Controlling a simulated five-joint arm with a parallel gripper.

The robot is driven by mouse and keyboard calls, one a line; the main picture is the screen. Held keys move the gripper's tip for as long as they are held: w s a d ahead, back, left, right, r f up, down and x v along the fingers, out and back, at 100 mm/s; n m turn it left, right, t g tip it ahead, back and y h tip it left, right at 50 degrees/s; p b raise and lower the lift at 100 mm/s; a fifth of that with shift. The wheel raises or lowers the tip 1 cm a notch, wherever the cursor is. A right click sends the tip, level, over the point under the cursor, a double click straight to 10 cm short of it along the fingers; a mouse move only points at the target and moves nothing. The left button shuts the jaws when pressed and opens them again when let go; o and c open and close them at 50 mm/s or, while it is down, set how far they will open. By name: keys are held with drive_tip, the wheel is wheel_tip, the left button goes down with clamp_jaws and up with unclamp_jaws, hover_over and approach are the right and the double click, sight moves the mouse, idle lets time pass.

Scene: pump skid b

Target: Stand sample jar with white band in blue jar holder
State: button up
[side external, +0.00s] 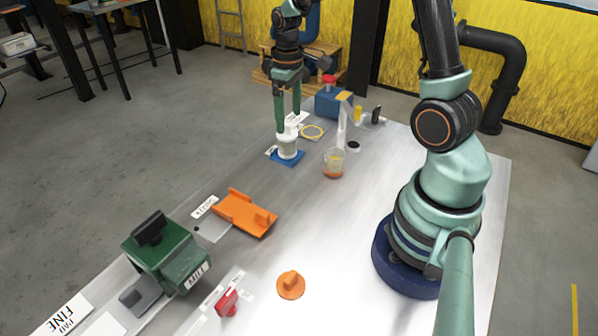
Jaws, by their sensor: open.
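A whitish jar (287,147), which looks like the sample jar with white band, stands upright at the blue jar holder (291,160). The holder is a flat blue piece on the far part of the table, and the jar hides its middle. I cannot tell exactly how the jar is seated. My gripper (288,122) points down just above the jar, its two green fingers spread apart. At this size I cannot tell whether a fingertip touches the jar's top.
A clear jar with orange contents (333,164) stands close to the right, near a pale upright post (343,122). A blue box (330,103) stands behind. An orange tray (243,214) and green machine (165,252) are nearer. The metal table (345,225) is clear around its middle.

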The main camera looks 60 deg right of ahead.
wheel_tip(320, 180, up, 3)
drive_tip(key=shift+f, duration=0.1)
drive_tip(key=shift+a+r, duration=0.2)
drive_tip(key=shift+r, duration=0.2)
drive_tip(key=s+a+r+m+t, duration=0.1)
drive_tip(key=s+a+r+t, duration=0.4)
drive_tip(key=s+a+r, duration=0.4)
drive_tip(key=shift+a+r+t, duration=0.3)
drive_tip(key=shift+a+r, duration=0.6)
drive_tip(key=shift+a, duration=0.7)
